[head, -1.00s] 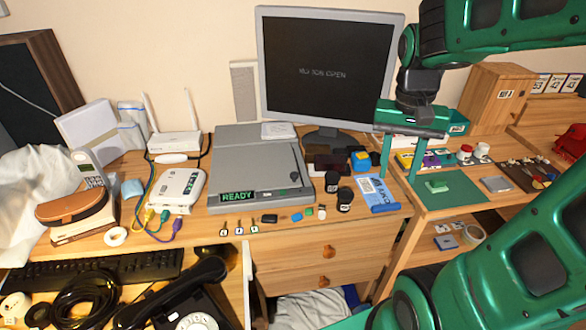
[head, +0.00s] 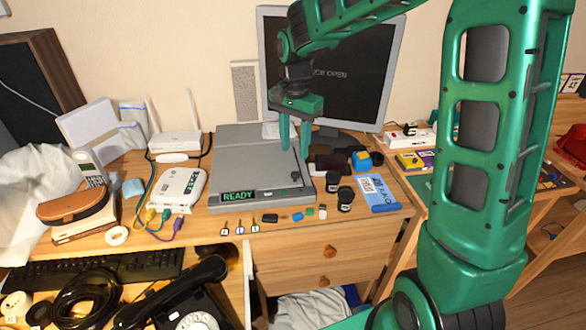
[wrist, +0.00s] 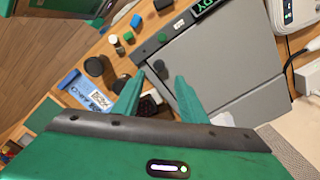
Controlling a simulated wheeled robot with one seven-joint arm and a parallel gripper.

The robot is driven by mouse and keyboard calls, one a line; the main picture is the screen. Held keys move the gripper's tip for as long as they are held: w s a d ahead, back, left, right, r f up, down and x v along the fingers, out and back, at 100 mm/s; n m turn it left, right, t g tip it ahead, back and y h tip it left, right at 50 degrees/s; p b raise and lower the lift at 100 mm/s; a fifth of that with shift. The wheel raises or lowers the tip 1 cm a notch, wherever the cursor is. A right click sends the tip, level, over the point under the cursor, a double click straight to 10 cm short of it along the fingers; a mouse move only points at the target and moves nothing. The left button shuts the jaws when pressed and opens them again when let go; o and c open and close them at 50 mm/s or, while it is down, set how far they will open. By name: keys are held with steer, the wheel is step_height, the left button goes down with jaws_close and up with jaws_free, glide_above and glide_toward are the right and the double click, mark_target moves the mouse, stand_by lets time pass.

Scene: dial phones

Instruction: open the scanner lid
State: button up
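The grey flatbed scanner (head: 255,165) lies on the desk in front of the monitor, its lid shut flat and its front display reading READY. A dark round knob sits near the right front of its top (head: 295,176). My gripper (head: 295,150) is above the right rear part of the scanner, fingers pointing down and apart, with nothing between them. In the wrist view, the green fingertips (wrist: 155,82) are spread beside the scanner's edge, and the scanner's grey lid (wrist: 225,60) fills the upper right. I cannot tell how high the fingertips are above the lid.
The monitor (head: 350,75) stands close behind my gripper. Black round caps (head: 345,196), a blue packet (head: 378,192) and small items lie right and in front of the scanner. A white router box (head: 181,188) with cables is at its left. A black telephone (head: 190,305) sits front left.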

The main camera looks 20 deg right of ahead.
mark_target(294, 173)
step_height(294, 173, down, 8)
steer(key=shift+f, duration=0.1)
steer(key=shift+c, duration=0.5)
jaws_close()
steer(key=shift+a, duration=0.15)
